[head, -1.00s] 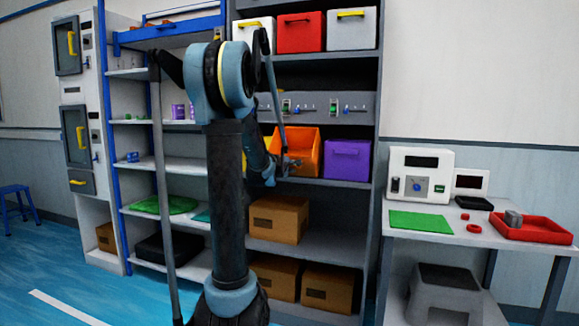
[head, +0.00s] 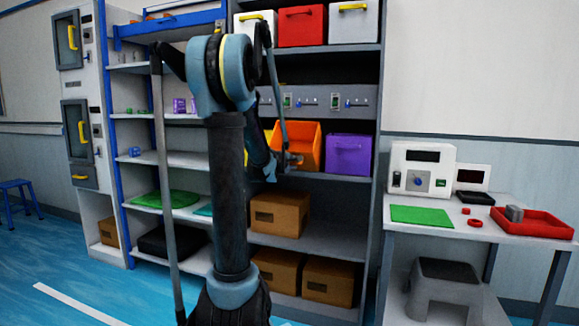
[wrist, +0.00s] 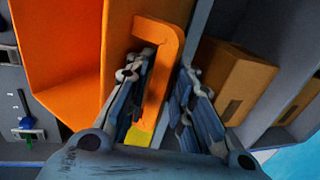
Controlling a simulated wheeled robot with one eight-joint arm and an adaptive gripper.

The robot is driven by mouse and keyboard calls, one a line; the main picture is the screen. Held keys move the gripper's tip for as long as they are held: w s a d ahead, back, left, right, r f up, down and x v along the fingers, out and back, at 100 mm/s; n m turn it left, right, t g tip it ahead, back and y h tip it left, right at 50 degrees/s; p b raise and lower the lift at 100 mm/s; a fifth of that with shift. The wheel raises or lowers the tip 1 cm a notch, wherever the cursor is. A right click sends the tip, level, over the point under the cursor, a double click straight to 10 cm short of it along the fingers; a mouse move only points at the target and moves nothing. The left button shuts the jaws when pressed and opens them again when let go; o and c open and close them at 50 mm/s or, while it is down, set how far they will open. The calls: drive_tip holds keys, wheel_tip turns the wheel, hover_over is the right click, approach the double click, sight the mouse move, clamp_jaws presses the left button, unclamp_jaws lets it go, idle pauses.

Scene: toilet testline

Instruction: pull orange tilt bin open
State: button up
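The orange tilt bin (head: 309,140) sits on a middle shelf of the grey rack, left of the purple bin. It is tipped forward, and its inside shows. In the wrist view, the bin's orange wall (wrist: 62,60) fills the upper left, and its arched handle (wrist: 168,48) stands between my fingers. My gripper (wrist: 163,82) has one finger inside the handle loop and the other along its outer side, closed about the bar. In the head view, my gripper (head: 294,161) is at the bin's lower front, partly hidden by my arm.
A purple bin (head: 350,155) stands close on the right. A yellow bin (head: 267,133) shows partly behind my arm on the left. Cardboard boxes (head: 280,213) stand on the shelves below. A table (head: 400,232) with a device and a red tray (head: 548,224) is at right.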

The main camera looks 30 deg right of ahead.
drive_tip(key=v, duration=1.2)
drive_tip(key=shift+w, duration=0.1)
idle(0.5)
drive_tip(key=s+a+f+m+g+y, duration=0.2)
drive_tip(key=s+a+f+y, duration=0.2)
drive_tip(key=s+a+f, duration=0.4)
drive_tip(key=s+a+f+m+g+y, duration=0.3)
drive_tip(key=s+a+f, duration=0.6)
drive_tip(key=a, duration=0.7)
drive_tip(key=s+a+f+m+g+y, duration=0.3)
drive_tip(key=s+a+f+y, duration=0.1)
drive_tip(key=s+a+f, duration=0.5)
drive_tip(key=s+a, duration=0.2)
drive_tip(key=a, duration=0.1)
drive_tip(key=shift+a+y, duration=0.3)
drive_tip(key=shift+y, duration=0.1)
drive_tip(key=shift+s, duration=0.1)
drive_tip(key=shift+w+f, duration=0.25)
drive_tip(key=shift+w, duration=0.2)
